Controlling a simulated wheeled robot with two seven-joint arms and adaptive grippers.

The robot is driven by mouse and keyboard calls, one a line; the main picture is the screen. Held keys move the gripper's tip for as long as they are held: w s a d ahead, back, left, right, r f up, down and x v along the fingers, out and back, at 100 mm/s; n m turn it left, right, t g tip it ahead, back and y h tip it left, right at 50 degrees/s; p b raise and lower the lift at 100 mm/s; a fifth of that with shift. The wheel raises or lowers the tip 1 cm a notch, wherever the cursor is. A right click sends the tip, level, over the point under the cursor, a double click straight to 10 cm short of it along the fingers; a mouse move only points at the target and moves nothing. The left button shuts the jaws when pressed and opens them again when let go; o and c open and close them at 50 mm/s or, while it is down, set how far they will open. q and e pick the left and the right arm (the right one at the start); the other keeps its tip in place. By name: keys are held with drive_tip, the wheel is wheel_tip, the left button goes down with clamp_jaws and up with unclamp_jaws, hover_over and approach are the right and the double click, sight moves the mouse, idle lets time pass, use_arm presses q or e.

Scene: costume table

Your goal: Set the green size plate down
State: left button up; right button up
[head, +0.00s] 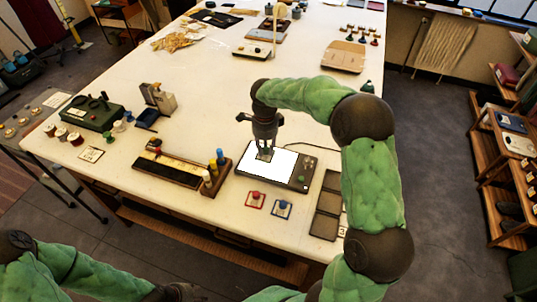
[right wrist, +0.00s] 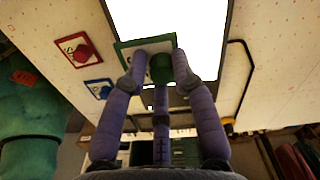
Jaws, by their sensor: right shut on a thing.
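My right gripper (head: 265,150) points down over the lit white panel (head: 282,165) of a dark flat device on the table. In the right wrist view its fingers (right wrist: 160,65) are shut on the green knob of the green size plate (right wrist: 125,48), a pale square with a green border. The plate is at the panel; whether it touches the surface I cannot tell. The fingers hide part of it. A red plate (head: 256,200) and a blue plate (head: 282,209), each with a knob, lie in front of the device.
Left of the device is a long dark tray (head: 178,170) with upright coloured pegs. Dark flat frames (head: 326,205) lie to its right. A green machine (head: 95,112) and spools stand at the far left. The table's middle, behind the device, is largely clear.

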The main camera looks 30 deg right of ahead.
sight(268, 148)
drive_tip(key=shift+w+d+f, duration=0.3)
drive_tip(key=shift+d+f, duration=0.15)
drive_tip(key=shift+f, duration=0.15)
drive_tip(key=shift+w+d+f, duration=0.25)
drive_tip(key=shift+d+f, duration=0.15)
drive_tip(key=shift+f, duration=0.2)
drive_tip(key=shift+w+d+f+b, duration=0.15)
drive_tip(key=shift+f+b, duration=0.25)
drive_tip(key=shift+f, duration=1.35)
drive_tip(key=shift+f, duration=0.2)
drive_tip(key=o, duration=1)
drive_tip(key=shift+c, duration=0.2)
drive_tip(key=shift+r, duration=0.1)
